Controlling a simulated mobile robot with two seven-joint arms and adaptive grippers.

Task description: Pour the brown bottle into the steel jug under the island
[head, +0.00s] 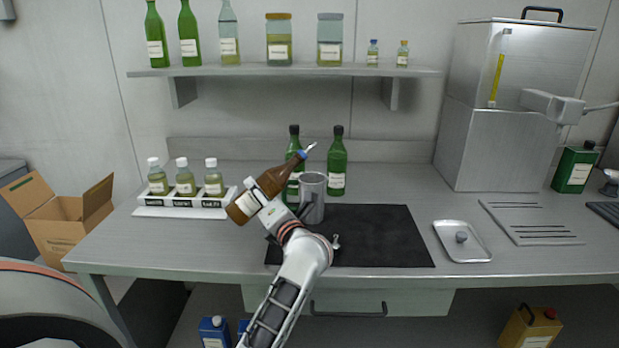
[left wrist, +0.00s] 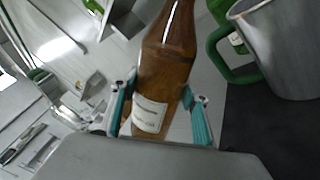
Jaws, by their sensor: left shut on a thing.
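The brown bottle (head: 267,187) with a white label is held tilted above the worktop, its base to the lower left and its blue-tipped neck up to the right. My left gripper (head: 270,208) is shut on its body; in the left wrist view the teal fingers (left wrist: 158,108) flank the brown bottle (left wrist: 168,58). The steel jug (head: 313,190) stands upright at the left back part of the black mat, just right of the bottle. The bottle's tip is above the jug's rim level; no stream shows. The jug (left wrist: 285,50) is at upper right in the left wrist view. My right gripper is out of view.
Two green bottles (head: 337,165) stand behind the jug. A white rack (head: 180,212) with small bottles is left of it. A metal tray (head: 462,252) lies to the right; a shelf (head: 230,71) of bottles and jars hangs above.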

